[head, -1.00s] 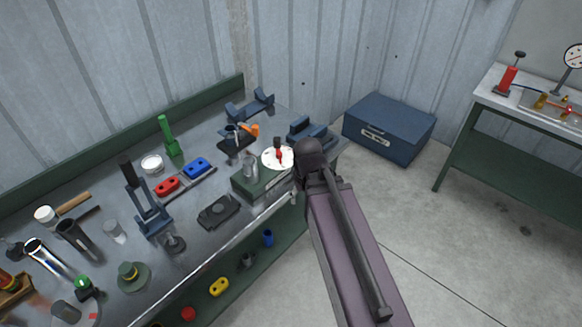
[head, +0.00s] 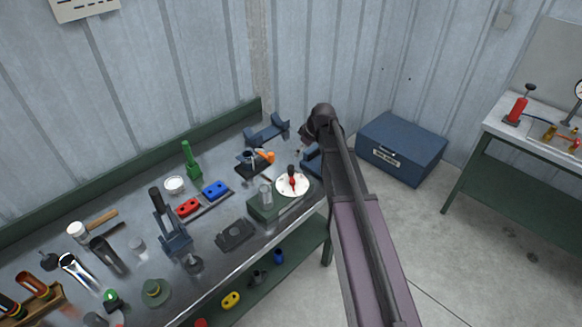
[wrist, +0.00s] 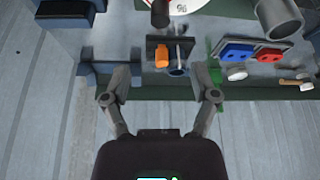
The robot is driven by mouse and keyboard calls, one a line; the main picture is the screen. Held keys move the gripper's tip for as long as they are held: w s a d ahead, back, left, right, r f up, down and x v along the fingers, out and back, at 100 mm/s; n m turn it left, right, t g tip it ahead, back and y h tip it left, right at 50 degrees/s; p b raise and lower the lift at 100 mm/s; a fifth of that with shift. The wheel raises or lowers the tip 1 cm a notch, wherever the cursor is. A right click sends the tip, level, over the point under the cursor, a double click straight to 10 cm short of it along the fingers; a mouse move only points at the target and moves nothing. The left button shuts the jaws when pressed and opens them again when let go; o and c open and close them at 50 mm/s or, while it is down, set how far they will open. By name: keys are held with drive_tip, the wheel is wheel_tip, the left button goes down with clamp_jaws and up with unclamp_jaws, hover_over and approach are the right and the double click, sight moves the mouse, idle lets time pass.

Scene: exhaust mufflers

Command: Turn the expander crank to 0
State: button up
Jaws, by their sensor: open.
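The expander is a green box (head: 265,207) at the front right of the bench, with a metal cylinder on it. Its white dial (head: 302,187) carries a crank (head: 292,181) with a red part and a dark knob. In the wrist view the dial (wrist: 182,6) is cut by the top edge, with the dark crank knob (wrist: 160,13) beside it; only part of the dial marking shows, so I cannot read the setting. My gripper (wrist: 160,97) is open and empty, apart from the crank. In the head view my arm mostly hides it.
Near the gripper are a dark holder with an orange-handled tool (head: 264,157) and blue cradles (head: 267,131). Red and blue blocks (head: 215,190) lie left of the expander. A blue toolbox (head: 402,148) stands on the floor beyond the bench. The wall is close behind.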

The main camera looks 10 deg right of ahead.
sight(292, 168)
drive_tip(key=shift+f, duration=0.25)
drive_tip(key=b+x, duration=1.2)
drive_tip(key=x, duration=0.1)
drive_tip(key=shift+f+b, duration=0.2)
drive_tip(key=shift+b, duration=0.2)
idle(0.4)
clamp_jaws()
idle(0.3)
